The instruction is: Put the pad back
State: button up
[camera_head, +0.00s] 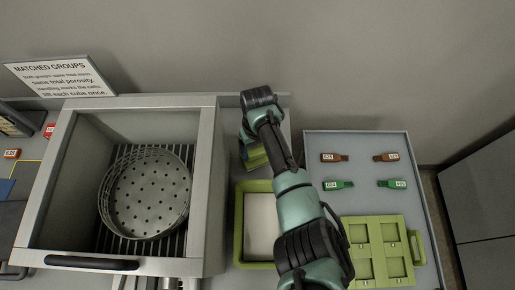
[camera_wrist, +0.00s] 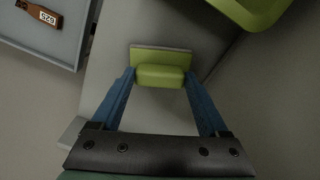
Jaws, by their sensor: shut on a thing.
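The pad (camera_wrist: 160,76) is a small yellow-green block with a raised grip and a thin pale layer along its far edge. My gripper (camera_wrist: 160,74) has its two blue fingers on either side of the grip and is shut on it. In the head view a yellow-green piece, apparently the pad (camera_head: 256,158), shows beside my wrist, behind the green tray. My arm partly hides it. Whether it touches the grey surface below is unclear.
A green tray (camera_head: 238,222) with a white inside stands in front, its corner close in the wrist view (camera_wrist: 254,10). At right, a grey tray (camera_head: 368,142) holds several labelled tags and a green frame (camera_head: 384,250). An open grey box (camera_head: 209,180) with a perforated basket (camera_head: 145,195) stands left.

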aim_at(257, 152)
jog(key=shift+f, duration=0.25)
jog(key=shift+f, duration=0.15)
jog(key=o, duration=1.2)
notch_tip(257, 152, up, 12)
jog(key=shift+r+b, duration=0.2)
jog(key=shift+b, duration=0.4)
